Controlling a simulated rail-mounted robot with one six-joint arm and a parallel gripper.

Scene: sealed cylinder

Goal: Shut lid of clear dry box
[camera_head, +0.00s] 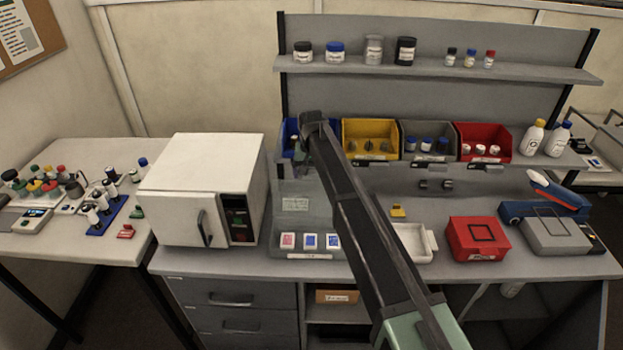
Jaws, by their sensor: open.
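The clear dry box (280,252) stands on the bench right of the white oven, with three small red and blue packs inside. Its see-through lid (283,190) appears raised at the back, with a pale label on it; its exact tilt is hard to tell. My arm reaches from the lower right across the box's right side. My gripper (304,143) is at the arm's far end, above and behind the box, in front of the blue bin. It appears open and empty, apart from the lid as far as I can see; its fingers are small and dark.
The white oven (203,190) stands close on the left. A white tray (427,243), a red box (478,238) and a grey case (556,237) are on the right. Blue, yellow, grey and red bins (484,142) line the lower shelf behind.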

